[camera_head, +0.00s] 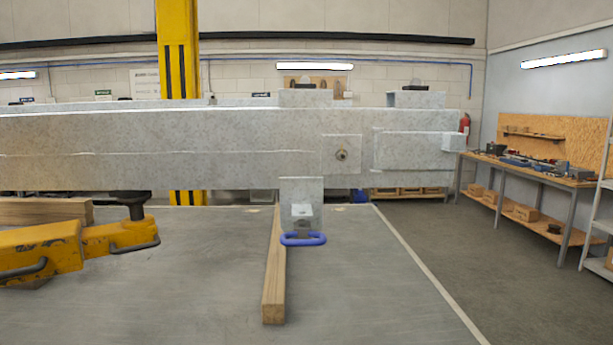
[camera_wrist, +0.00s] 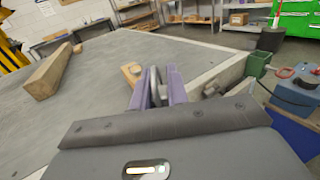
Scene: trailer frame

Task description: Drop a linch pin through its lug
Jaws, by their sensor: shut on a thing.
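In the wrist view my gripper (camera_wrist: 157,84) has two purple fingers. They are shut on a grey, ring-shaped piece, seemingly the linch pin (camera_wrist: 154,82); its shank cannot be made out. In the head view a galvanised lug plate (camera_head: 301,188) hangs below the grey beam (camera_head: 230,133), with a small pale bracket (camera_head: 302,209) on it. A blue loop (camera_head: 303,240) shows just under the bracket. The hole for the pin is not clearly visible. My gripper does not show in the head view, so its distance from the lug cannot be told.
A wooden bar (camera_head: 274,285) lies on the grey table (camera_head: 370,285) below the lug. A yellow part with dark handles (camera_head: 75,246) is at the left.

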